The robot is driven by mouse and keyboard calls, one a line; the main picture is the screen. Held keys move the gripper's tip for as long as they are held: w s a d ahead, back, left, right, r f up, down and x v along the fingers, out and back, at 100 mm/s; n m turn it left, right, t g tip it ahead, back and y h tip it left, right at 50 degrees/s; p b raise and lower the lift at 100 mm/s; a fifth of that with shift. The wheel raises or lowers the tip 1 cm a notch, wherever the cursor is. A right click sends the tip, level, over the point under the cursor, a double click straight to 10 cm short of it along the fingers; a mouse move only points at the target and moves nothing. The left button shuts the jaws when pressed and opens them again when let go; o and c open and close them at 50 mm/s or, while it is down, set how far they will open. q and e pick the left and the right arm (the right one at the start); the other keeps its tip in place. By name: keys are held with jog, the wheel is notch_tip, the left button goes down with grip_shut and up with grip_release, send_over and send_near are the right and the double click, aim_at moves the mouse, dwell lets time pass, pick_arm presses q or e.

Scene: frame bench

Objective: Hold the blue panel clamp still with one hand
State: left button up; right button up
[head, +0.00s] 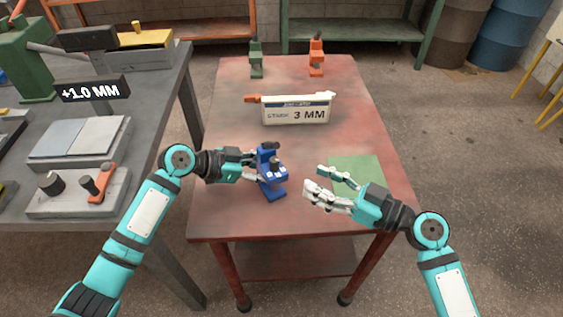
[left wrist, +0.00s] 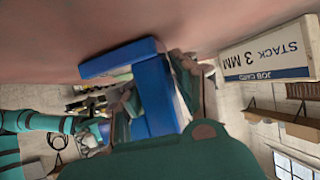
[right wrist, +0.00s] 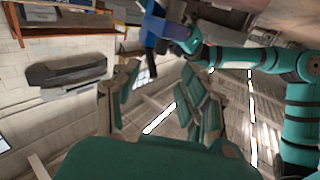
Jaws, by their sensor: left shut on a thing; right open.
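The blue panel clamp (head: 272,180) stands upright on the red table, left of its middle. My left gripper (head: 256,168) is shut on the clamp from its left side. In the left wrist view the blue clamp (left wrist: 153,92) sits between the fingers, and part of it is hidden by them. My right gripper (head: 315,182) is open and empty, to the right of the clamp and apart from it. In the right wrist view the open fingers (right wrist: 160,95) have nothing between them, and the blue clamp (right wrist: 153,28) shows beyond.
A job card block (head: 295,112) reading "STACK 3 MM" stands behind the clamp. A green clamp (head: 256,58) and an orange clamp (head: 316,57) stand at the table's back. A green mat (head: 362,170) lies at right. A grey bench (head: 150,110) with tools is at left.

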aim_at(281, 172)
jog(key=x, duration=0.9)
jog(key=shift+w+a, duration=0.2)
jog(key=shift+a, duration=0.1)
grip_shut()
